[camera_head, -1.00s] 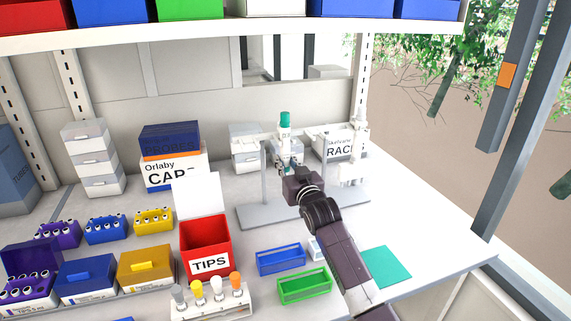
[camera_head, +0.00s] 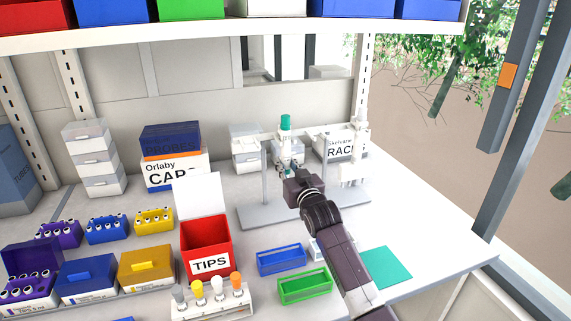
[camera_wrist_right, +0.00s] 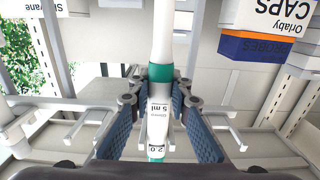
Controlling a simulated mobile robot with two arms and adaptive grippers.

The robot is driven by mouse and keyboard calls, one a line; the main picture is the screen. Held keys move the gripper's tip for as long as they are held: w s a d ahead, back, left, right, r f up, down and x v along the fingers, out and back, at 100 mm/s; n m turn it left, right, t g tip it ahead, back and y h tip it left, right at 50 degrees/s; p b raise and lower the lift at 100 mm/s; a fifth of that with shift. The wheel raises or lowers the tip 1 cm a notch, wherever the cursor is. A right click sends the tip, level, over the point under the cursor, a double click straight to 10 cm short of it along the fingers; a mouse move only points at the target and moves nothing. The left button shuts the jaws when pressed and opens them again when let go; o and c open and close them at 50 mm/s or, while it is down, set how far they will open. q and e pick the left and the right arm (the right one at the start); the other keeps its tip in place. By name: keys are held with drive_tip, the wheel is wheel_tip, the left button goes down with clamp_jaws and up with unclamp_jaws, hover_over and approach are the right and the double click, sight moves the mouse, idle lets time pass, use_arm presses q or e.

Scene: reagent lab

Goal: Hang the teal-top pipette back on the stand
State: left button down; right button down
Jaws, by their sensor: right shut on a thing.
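The teal-top pipette (camera_head: 286,124) is upright at the stand's crossbar, its teal cap showing above the bar in the head view. The grey stand (camera_head: 253,217) has a flat base, posts and a crossbar with hooks. In the wrist view the stand's hooks (camera_wrist_right: 88,122) flank the pipette. Whether the pipette rests on a hook cannot be told. My left gripper is out of view.
A white pipette (camera_head: 360,130) hangs at the stand's right end. A red TIPS box (camera_head: 207,238), a blue rack (camera_head: 281,260) and a green rack (camera_head: 304,287) stand in front. A teal mat (camera_head: 386,267) lies at right. Boxes stand behind the stand.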

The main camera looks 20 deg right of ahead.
drive_tip(key=shift+f, duration=0.15)
drive_tip(key=c, duration=1.7)
unclamp_jaws()
drive_tip(key=shift+s, duration=0.1)
drive_tip(key=s, duration=1.2)
drive_tip(key=shift+w, duration=0.1)
